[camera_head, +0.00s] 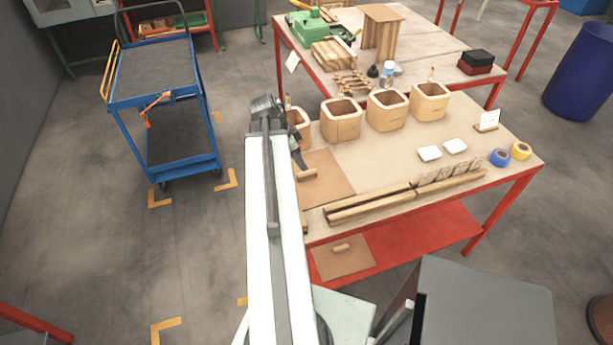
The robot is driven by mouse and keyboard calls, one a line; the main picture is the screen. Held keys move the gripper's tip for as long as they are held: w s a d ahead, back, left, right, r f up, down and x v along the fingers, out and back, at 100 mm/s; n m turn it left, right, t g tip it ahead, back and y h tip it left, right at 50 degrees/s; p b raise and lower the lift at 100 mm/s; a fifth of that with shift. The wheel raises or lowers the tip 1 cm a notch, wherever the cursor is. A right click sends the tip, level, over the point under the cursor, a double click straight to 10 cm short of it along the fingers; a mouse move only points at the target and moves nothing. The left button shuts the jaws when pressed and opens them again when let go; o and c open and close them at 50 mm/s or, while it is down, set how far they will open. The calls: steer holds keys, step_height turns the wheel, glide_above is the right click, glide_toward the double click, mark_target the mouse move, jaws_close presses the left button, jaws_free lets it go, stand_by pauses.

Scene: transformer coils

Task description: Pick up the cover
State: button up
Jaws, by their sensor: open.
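Two flat brown boards with a small wooden handle could be the cover; I cannot tell which one is meant. One board (330,182) lies on the near left part of the table, partly hidden by my arm. The other board (355,262) lies on the red lower shelf below. My arm reaches out along the table's left edge. My dark gripper (297,154) is at its far end, by the upper board's left side, small and partly hidden. It is open, and I see nothing held in it.
Several wooden coil boxes (341,120) stand in a row behind the upper board on the table (400,160). Long wooden bars (400,200) lie along the front edge. A blue cart (155,72) stands on the left, with free floor between.

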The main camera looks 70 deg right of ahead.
mark_target(305, 173)
steer(key=shift+b+x, duration=1.45)
steer(key=shift+x, duration=0.1)
steer(key=shift+w+r, duration=0.1)
steer(key=f+b, duration=0.2)
steer(key=d+f+b, duration=0.1)
steer(key=f+b, duration=0.1)
steer(key=shift+f, duration=0.3)
steer(key=shift+s+d+f+b, duration=0.1)
steer(key=shift+s+f+b, duration=0.25)
steer(key=shift+b, duration=0.15)
steer(key=shift+r, duration=0.2)
jaws_close()
